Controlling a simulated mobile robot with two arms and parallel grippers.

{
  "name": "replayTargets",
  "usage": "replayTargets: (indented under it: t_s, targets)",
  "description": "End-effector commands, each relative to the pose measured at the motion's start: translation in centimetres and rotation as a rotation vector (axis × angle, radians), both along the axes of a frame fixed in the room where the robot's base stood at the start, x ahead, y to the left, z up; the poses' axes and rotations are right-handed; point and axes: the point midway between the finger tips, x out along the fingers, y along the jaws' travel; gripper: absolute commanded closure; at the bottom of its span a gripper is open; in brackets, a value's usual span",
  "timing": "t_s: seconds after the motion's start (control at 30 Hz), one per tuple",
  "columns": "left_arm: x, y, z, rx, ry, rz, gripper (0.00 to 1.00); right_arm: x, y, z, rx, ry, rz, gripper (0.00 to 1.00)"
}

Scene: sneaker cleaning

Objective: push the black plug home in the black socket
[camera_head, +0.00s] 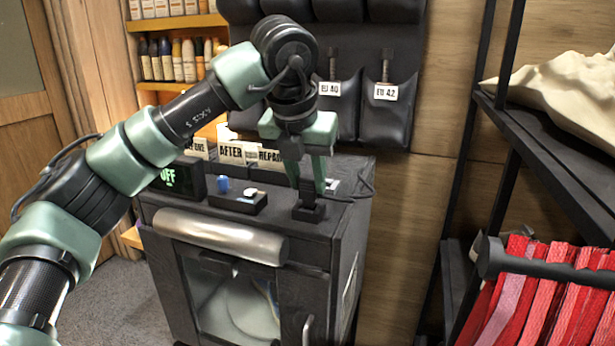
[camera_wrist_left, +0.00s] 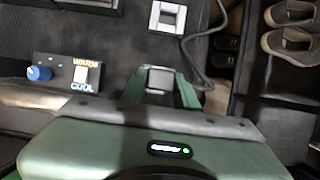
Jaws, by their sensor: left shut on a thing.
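My left gripper (camera_head: 306,186) points down over the right part of the black cabinet top. It is shut on the black plug (camera_head: 307,190), which stands roughly upright between the green fingers. The black socket (camera_head: 309,212) is a low block on the cabinet top directly below the plug. The plug's lower end meets the socket in the head view, but how deep it sits cannot be told. In the left wrist view the plug (camera_wrist_left: 160,80) shows between the fingers, and the gripper body hides much of the area below. My right gripper is not in view.
A control box (camera_head: 238,201) with a blue knob and white switch stands left of the socket, beside a display (camera_head: 178,180) reading OFF. A white-framed fitting (camera_wrist_left: 168,17) and a dark cable (camera_wrist_left: 190,58) lie nearby. A shelf rack (camera_head: 550,150) stands at right.

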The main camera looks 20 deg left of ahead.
Motion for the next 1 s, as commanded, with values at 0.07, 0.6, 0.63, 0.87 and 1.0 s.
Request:
replayTargets:
  t_s: [0.07, 0.6, 0.63, 0.87, 1.0]
  targets:
    - [0.0, 0.0, -0.3, 0.0, 0.0, 0.0, 1.0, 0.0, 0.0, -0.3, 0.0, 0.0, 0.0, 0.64]
    - [0.0, 0.0, -1.7, 0.0, 0.0, 0.0, 1.0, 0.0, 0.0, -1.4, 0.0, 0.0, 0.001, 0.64]
    - [0.0, 0.0, -1.7, 0.0, 0.0, 0.0, 1.0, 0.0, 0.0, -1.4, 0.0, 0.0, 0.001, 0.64]
    - [0.0, 0.0, -1.6, 0.0, 0.0, 0.0, 0.44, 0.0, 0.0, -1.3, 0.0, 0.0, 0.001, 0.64]
    - [0.0, 0.0, -1.6, 0.0, 0.0, 0.0, 0.44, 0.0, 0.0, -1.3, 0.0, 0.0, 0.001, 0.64]
